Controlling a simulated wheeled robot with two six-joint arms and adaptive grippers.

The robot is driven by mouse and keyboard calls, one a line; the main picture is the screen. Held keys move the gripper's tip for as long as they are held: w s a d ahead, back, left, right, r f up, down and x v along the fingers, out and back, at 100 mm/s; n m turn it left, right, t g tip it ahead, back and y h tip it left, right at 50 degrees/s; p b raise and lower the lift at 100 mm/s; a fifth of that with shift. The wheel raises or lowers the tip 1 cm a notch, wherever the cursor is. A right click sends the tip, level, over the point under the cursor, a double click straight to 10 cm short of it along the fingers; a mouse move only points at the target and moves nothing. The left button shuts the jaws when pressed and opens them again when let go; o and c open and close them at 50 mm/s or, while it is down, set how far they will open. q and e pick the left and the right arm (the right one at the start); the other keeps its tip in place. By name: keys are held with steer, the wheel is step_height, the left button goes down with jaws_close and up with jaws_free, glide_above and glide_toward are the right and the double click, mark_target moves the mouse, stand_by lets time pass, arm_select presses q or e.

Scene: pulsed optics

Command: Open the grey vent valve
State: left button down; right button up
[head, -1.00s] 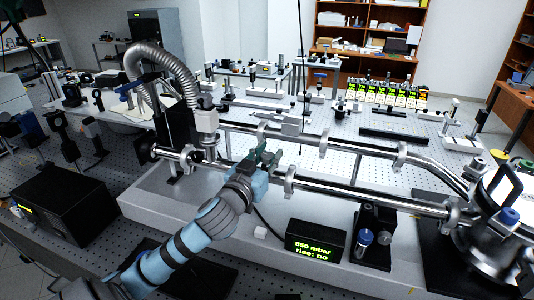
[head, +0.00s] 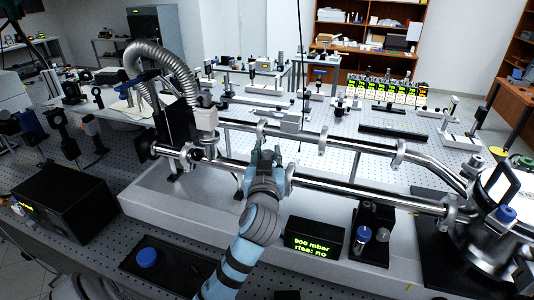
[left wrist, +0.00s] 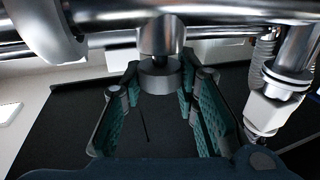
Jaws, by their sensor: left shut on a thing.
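My left gripper (head: 268,158) is at the near steel pipe (head: 230,168), left of its middle, and hides most of what it grips in the head view. In the left wrist view the fingers (left wrist: 163,98) stand on both sides of a short round grey knob (left wrist: 160,77), which I take for the grey vent valve. The knob sits on a stub joined to a steel pipe (left wrist: 210,14). The gripper is shut on it; its turned angle cannot be read. My right gripper is not in view.
A black display (head: 313,238) in front of the pipe reads 500 mbar, rise: no. A blue-capped part (head: 364,233) stands right of it, and a metal vessel (head: 490,240) is at the far right. A corrugated hose (head: 165,58) arches at the left.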

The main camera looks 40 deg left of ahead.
mark_target(266, 158)
arm_select(q)
steer(key=c, duration=1.2)
jaws_free()
steer(key=shift+w, duration=0.1)
steer(key=v, duration=0.7)
steer(key=shift+s+d, duration=0.15)
steer(key=shift+s, duration=0.15)
steer(key=shift+w, duration=0.1)
